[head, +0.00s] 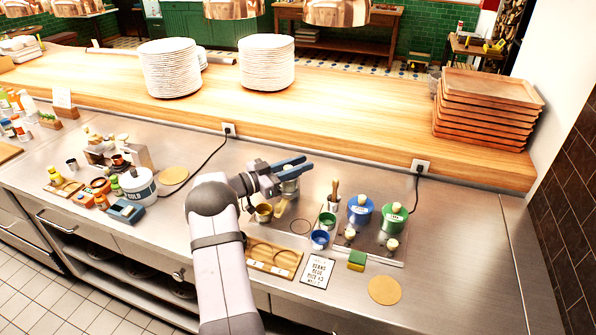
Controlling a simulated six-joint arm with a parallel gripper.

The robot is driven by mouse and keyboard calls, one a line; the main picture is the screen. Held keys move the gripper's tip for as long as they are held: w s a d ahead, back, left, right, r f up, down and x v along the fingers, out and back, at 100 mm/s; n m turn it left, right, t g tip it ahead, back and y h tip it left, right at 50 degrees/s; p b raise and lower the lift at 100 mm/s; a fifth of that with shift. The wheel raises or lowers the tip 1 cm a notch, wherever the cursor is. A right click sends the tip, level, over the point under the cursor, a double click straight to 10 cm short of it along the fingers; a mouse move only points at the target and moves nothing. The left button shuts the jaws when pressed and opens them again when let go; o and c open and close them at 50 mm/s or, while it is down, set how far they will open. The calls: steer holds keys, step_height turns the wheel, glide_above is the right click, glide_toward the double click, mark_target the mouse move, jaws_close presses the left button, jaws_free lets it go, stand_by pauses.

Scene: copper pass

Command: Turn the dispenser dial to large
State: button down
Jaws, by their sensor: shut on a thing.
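My gripper (291,164), with blue fingers, is over the steel counter at the middle of the head view. It is shut on a silver metal vessel (290,186), whose upper part the fingers partly cover. A small beige and grey machine (132,155) with cups by it stands at the left; it may be the dispenser, but I cannot tell. A white round container (138,185) with dark lettering stands in front of it, well left of my gripper. No dial or size marking can be made out.
A brass cup (263,212) stands below my gripper. Plates (267,62) and trays (487,105) are stacked on the wooden shelf. The counter's right end is clear.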

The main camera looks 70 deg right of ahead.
steer(key=shift+s+a+m+g+y+b, duration=0.1)
steer(key=shift+s+m+g+y+b, duration=0.05)
steer(key=shift+m+g+y+b, duration=0.45)
steer(key=shift+r, duration=0.1)
steer(key=c, duration=1.5)
jaws_free()
